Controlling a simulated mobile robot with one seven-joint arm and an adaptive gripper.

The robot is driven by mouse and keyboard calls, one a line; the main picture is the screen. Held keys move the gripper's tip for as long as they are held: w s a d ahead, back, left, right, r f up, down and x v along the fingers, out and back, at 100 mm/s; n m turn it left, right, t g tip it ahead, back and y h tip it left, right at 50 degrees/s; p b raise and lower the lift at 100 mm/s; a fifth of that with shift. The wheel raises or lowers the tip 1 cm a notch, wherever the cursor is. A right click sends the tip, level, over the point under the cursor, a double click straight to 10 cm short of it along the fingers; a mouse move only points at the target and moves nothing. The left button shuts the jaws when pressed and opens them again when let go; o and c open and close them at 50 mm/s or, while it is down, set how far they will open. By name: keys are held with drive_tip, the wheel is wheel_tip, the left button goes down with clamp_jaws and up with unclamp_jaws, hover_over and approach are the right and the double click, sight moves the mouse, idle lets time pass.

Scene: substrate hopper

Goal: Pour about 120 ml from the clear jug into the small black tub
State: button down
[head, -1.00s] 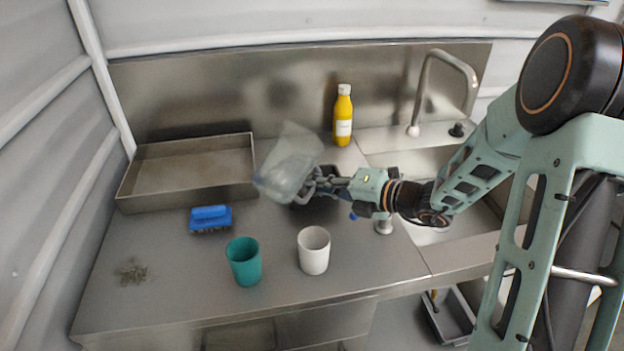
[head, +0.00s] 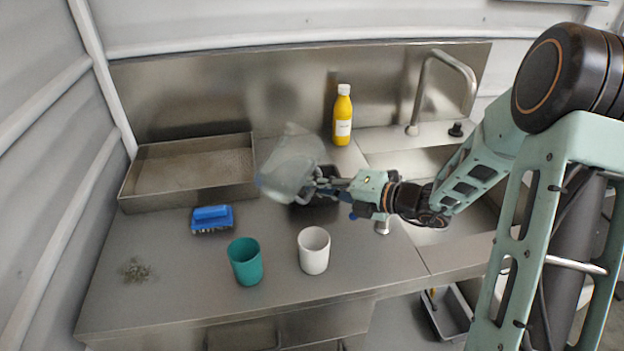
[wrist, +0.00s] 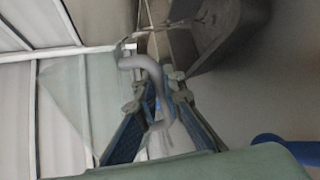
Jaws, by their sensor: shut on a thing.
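The clear jug (head: 288,170) is held tilted in the air above the counter. My gripper (head: 318,186) is shut on its handle, which shows between the fingers in the wrist view (wrist: 155,95). The small black tub (head: 325,198) stands on the counter beneath and behind my gripper, partly hidden by it. The jug's see-through wall (wrist: 65,115) blurs into the background. I cannot make out the liquid level or any stream.
A teal cup (head: 245,262) and a white cup (head: 314,250) stand in front. A blue brush (head: 211,219) and a metal tray (head: 188,200) are at the left. A yellow bottle (head: 342,117) stands behind. The sink tap (head: 440,75) is at the right.

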drive_tip(key=shift+p, duration=0.35)
drive_tip(key=shift+f+b, duration=0.2)
drive_tip(key=shift+b, duration=0.2)
drive_tip(key=shift+s+a+f+b, duration=0.1)
drive_tip(key=shift+b, duration=1.1)
drive_tip(key=n+t+b, duration=0.1)
drive_tip(key=n+b, duration=0.1)
drive_tip(key=b, duration=0.1)
drive_tip(key=shift+w, duration=0.2)
drive_tip(key=shift+w+d+r+n+t+b, duration=0.3)
drive_tip(key=shift+r+n+b, duration=0.1)
drive_tip(key=shift+b, duration=0.15)
drive_tip(key=shift+r, duration=0.4)
drive_tip(key=shift+w+d+n+t+b, duration=0.1)
drive_tip(key=shift+w+n+t+b, duration=0.2)
drive_tip(key=shift+n+b, duration=0.25)
drive_tip(key=shift+w+r+n+b, duration=0.1)
drive_tip(key=shift+r+n+b, duration=0.15)
drive_tip(key=shift+r+b, duration=0.1)
